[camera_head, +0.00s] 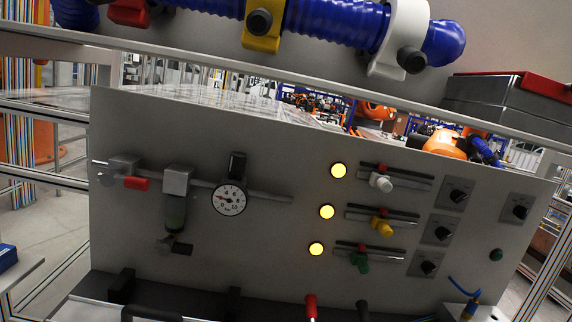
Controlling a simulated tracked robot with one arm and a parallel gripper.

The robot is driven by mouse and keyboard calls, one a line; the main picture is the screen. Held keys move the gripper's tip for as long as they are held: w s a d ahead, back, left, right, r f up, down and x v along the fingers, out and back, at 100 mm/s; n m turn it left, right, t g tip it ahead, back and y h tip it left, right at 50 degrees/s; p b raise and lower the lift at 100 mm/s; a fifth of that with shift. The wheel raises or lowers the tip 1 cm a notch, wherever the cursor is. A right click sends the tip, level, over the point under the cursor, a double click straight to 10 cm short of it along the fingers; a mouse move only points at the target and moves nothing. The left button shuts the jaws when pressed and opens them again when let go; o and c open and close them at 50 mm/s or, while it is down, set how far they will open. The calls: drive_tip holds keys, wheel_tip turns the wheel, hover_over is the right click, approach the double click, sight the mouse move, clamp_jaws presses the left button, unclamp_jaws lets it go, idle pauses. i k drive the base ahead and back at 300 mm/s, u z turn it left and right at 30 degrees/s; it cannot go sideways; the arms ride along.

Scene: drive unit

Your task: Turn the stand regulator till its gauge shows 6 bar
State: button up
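The stand regulator (238,166) shows as a black upright knob on the metal pipe at the left of the grey panel. Its round white gauge (228,200) sits just below the knob. The dial is small; the needle seems to point left, toward the low numbers, but I cannot read it exactly. My gripper is not in view, and nothing is seen touching the knob.
A red-handled valve (135,183) and a filter bowl (175,209) sit left of the gauge. Three lit yellow lamps (326,212), sliders and black rotary switches (442,233) fill the right side. A blue corrugated hose (335,22) runs across the top.

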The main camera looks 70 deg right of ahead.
sight(237, 162)
drive_tip(key=z, duration=0.35)
drive_tip(key=i, duration=0.7)
drive_tip(key=z, duration=0.45)
drive_tip(key=k, duration=0.9)
drive_tip(key=z, duration=0.15)
drive_tip(key=i, duration=1.4)
drive_tip(key=u, duration=0.1)
